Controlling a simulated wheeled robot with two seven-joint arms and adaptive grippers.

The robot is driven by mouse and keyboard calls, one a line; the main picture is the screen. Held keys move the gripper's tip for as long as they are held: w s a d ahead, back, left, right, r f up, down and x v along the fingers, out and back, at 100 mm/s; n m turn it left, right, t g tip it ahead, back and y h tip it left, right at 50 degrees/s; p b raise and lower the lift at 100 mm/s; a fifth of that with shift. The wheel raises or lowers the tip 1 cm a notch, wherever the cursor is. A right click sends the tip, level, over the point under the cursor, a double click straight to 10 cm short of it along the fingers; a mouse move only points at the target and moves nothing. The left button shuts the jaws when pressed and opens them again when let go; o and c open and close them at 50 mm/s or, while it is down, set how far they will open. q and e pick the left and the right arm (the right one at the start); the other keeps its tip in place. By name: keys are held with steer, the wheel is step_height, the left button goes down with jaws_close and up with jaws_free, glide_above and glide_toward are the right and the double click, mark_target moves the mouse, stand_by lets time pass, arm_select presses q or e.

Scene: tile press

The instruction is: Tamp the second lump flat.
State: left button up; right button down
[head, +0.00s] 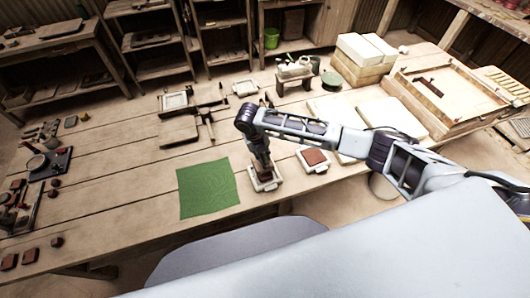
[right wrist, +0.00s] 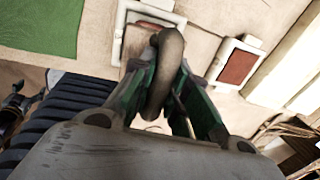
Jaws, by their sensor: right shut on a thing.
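My right gripper (head: 262,166) is shut on a tamper, whose brown looped handle (right wrist: 166,75) shows between the green-lined fingers in the right wrist view. The gripper points down over a white-framed mold (head: 268,187). In the right wrist view this mold (right wrist: 120,22) holds brownish clay, partly hidden behind the handle. I cannot tell whether the tamper's base touches the clay. A second white-framed mold (head: 305,168) stands to the right and holds a flat-looking red-brown clay square (head: 315,157). This clay also shows in the right wrist view (right wrist: 238,67). My left gripper is not in view.
A green cloth (head: 207,190) lies left of the near mold on the wooden table (head: 120,200). Pale slabs (head: 340,112) and a wooden frame (head: 445,95) are at the right. Small tools and clay pieces lie at the far left.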

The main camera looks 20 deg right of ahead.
stand_by(0.5)
step_height(320, 180, down, 7)
steer(key=b, duration=0.3)
steer(key=shift+a, duration=0.1)
steer(key=shift+s+r, duration=0.15)
steer(key=shift+s, duration=0.1)
steer(key=shift+w+r+p, duration=0.1)
steer(key=shift+r+p, duration=0.3)
steer(key=shift+p, duration=0.25)
steer(key=shift+w+r+p, duration=0.15)
steer(key=shift+r+p, duration=0.55)
steer(key=shift+r, duration=0.2)
step_height(320, 180, up, 2)
steer(key=shift+r, duration=0.8)
steer(key=shift+w, duration=0.1)
